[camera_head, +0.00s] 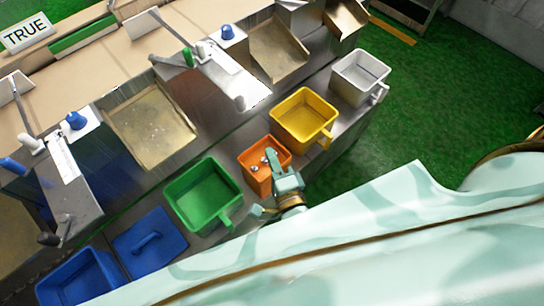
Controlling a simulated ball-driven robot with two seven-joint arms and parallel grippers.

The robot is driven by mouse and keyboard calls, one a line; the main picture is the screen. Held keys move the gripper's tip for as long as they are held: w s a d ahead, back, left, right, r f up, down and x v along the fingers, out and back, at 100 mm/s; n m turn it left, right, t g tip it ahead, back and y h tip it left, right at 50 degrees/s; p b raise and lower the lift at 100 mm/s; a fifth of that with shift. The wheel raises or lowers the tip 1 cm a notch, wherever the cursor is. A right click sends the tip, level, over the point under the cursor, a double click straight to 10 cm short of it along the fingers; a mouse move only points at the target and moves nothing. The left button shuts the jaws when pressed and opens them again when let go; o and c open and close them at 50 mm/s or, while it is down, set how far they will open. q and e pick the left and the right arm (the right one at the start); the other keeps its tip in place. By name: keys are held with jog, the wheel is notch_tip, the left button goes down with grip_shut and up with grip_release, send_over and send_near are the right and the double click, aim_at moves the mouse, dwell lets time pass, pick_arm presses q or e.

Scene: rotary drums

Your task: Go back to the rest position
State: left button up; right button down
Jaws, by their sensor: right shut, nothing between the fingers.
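My right gripper (273,160) is pale green and shows in the head view at the orange bin's right side. Its fingers are shut and empty, and they overlap the bin's near edge in the picture; I cannot tell whether they touch it. The orange bin (250,156) holds a few small grey metallic pieces (254,168). My left gripper does not show. My own pale green body covers the lower right of the view.
A green bin (203,194), a yellow bin (303,118) and a white bin (360,76) line the metal bench. A blue bin (82,280) and a blue lid-like piece (149,244) lie lower left. Metal trays (150,125) stand behind. Green floor (450,110) is open at right.

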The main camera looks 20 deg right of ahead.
dwell(0.3)
jog(key=s+a+f+n+g+y+b, duration=0.1)
jog(key=s+f+n+g, duration=0.3)
jog(key=f, duration=0.5)
jog(key=s+f+n+g+y+b, duration=0.15)
jog(key=s+f+n, duration=0.25)
jog(key=f+n, duration=0.4)
jog(key=s+a+f+n+g+y+b, duration=0.15)
jog(key=s+f+n+g, duration=0.25)
jog(key=f, duration=0.6)
jog(key=s+d+f+n+g+h+b, duration=0.1)
jog(key=s+d+f+n+g+b, duration=0.2)
jog(key=s+d+f, duration=0.3)
jog(key=s+d+f+n+g+h+b, duration=0.2)
jog(key=s+d+f+b, duration=0.4)
jog(key=s+f, duration=0.8)
jog(key=d+f+n+g, duration=0.1)
jog(key=g, duration=0.1)
jog(key=shift+d+f+n+g, duration=0.3)
jog(key=shift+g, duration=0.05)
jog(key=shift+s, duration=0.1)
